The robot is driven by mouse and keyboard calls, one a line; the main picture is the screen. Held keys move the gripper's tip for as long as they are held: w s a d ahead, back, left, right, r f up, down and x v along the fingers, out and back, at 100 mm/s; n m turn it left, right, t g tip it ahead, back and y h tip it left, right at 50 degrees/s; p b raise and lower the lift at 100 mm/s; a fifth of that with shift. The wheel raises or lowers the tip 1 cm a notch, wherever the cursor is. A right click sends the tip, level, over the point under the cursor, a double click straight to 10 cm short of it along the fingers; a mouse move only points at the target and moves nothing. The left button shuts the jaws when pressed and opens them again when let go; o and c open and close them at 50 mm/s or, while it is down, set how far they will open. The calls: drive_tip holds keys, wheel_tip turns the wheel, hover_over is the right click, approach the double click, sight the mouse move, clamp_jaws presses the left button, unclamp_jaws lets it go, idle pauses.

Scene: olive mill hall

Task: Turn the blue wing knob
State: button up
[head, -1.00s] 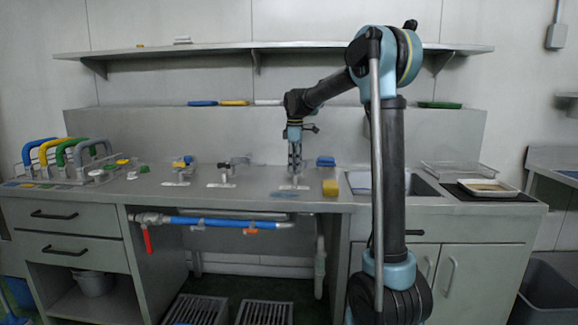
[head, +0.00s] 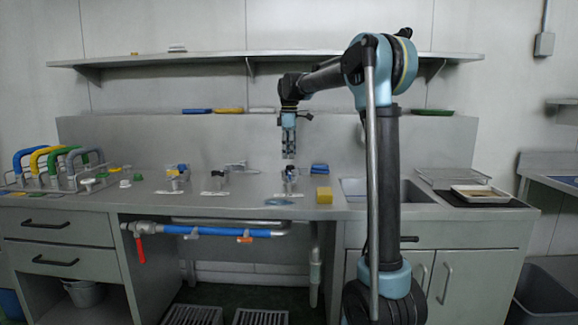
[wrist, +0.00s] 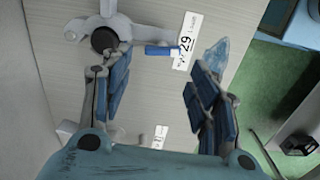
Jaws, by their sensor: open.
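A blue bar-like handle (wrist: 160,50), likely the blue wing knob, shows in the wrist view beside a grey fitting (wrist: 103,38) with a dark round centre.
A middle fitting (head: 218,178) stands between them. A yellow sponge (head: 324,195) and a blue item (head: 319,168) lie to the right, before the sink (head: 385,190). A rack of coloured handles (head: 60,165) stands at the left. A shelf (head: 250,58) runs above.

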drive_tip(key=shift+r, duration=1.9)
drive_tip(key=shift+c, duration=0.6)
